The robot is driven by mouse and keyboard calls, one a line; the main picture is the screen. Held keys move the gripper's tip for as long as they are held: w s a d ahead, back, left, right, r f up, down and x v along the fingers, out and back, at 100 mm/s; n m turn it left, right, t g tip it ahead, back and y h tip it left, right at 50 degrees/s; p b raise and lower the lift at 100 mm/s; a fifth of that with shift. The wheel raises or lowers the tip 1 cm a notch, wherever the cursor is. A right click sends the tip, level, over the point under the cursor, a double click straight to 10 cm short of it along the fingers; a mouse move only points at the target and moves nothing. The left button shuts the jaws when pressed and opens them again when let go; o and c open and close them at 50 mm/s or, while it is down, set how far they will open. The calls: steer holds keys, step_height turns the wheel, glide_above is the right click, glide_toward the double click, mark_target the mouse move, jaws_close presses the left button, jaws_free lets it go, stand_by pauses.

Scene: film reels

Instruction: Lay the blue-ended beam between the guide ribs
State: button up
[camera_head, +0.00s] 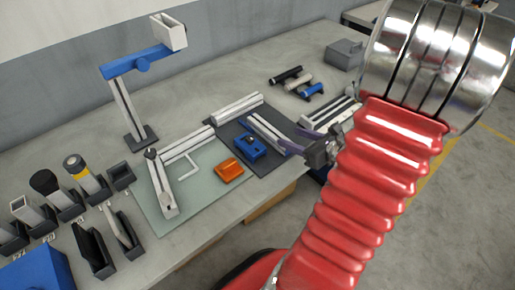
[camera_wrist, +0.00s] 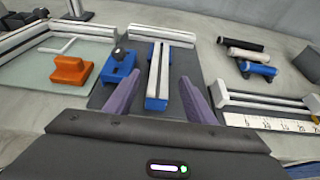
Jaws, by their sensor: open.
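A pale beam with blue at its ends (camera_wrist: 160,72) lies on a dark mat (camera_wrist: 104,92), running away from me in the wrist view. In the head view the beam (camera_head: 267,131) is partly hidden by my gripper. My gripper (camera_wrist: 160,80) is open, with one purple finger on each side of the beam and visible gaps between. In the head view my gripper (camera_head: 290,138) is at the beam's near right end. A blue block with a dark knob (camera_wrist: 121,66) stands left of the beam. I cannot tell for sure which strips are the guide ribs.
An orange block (camera_wrist: 70,69) sits on a pale green mat (camera_head: 205,188) edged by white rails (camera_head: 187,144). A white rail (camera_wrist: 161,36) lies behind the beam. Several rollers (camera_head: 297,82) lie at the back. A railed fixture with a marked strip (camera_wrist: 268,122) stands right.

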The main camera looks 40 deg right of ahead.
steer(key=w+a+r+n+g+y, duration=0.1)
steer(key=a+r+n+g+y, duration=0.2)
steer(key=a+n, duration=0.7)
steer(key=w+a+r+n+g+y, duration=0.1)
steer(key=a+r+n+g+y, duration=0.2)
steer(key=a+n, duration=0.7)
steer(key=s+a+r+n+g+h, duration=0.2)
steer(key=s+a+r+n+h, duration=0.4)
steer(key=a+n, duration=0.5)
step_height(320, 180, up, 2)
steer(key=s+n, duration=0.1)
steer(key=n, duration=0.3)
steer(key=shift+s+a+n, duration=0.2)
steer(key=shift+a+n, duration=0.05)
steer(key=shift+n, duration=0.05)
steer(key=shift+d, duration=0.1)
